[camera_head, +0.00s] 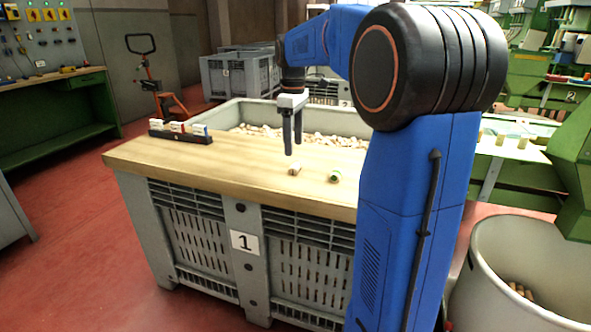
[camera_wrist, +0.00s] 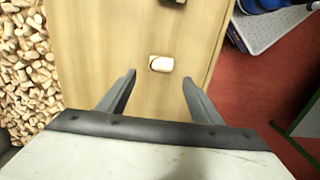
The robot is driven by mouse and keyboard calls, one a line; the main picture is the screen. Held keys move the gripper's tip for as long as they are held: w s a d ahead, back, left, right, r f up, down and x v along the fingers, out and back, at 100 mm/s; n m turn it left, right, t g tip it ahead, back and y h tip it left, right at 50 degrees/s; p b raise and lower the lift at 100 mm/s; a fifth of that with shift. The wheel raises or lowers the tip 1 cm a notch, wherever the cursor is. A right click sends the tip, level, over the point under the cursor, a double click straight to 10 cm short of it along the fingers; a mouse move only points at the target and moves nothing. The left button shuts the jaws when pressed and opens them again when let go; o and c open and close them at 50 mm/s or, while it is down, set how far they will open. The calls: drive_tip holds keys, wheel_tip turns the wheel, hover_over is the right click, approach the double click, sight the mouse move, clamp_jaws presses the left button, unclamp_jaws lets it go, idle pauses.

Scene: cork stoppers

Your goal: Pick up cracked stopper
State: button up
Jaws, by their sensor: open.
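A small pale cork stopper (camera_head: 294,169) lies on the wooden board near its front edge. I cannot make out a crack for sure. My gripper (camera_head: 292,149) points down above the board, open and empty, above and slightly behind the stopper. Both fingers of the gripper (camera_wrist: 159,76) show apart in the wrist view, not touching it.
A small green-ended object (camera_head: 335,177) lies right of the stopper. The wooden board (camera_head: 225,165) covers the front of a grey crate (camera_head: 130,210) full of stoppers (camera_wrist: 25,70). A black rack with cards (camera_head: 180,134) stands at left. A round bin (camera_head: 500,240) is at right.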

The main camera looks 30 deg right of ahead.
sight(295, 164)
drive_tip(key=shift+s+d+f, duration=0.1)
drive_tip(key=shift+s+f, duration=0.05)
drive_tip(key=shift+f, duration=1.6)
drive_tip(key=shift+s+d+f, duration=0.1)
drive_tip(key=shift+s+f, duration=0.05)
drive_tip(key=shift+f, duration=1.55)
drive_tip(key=c, duration=1.1)
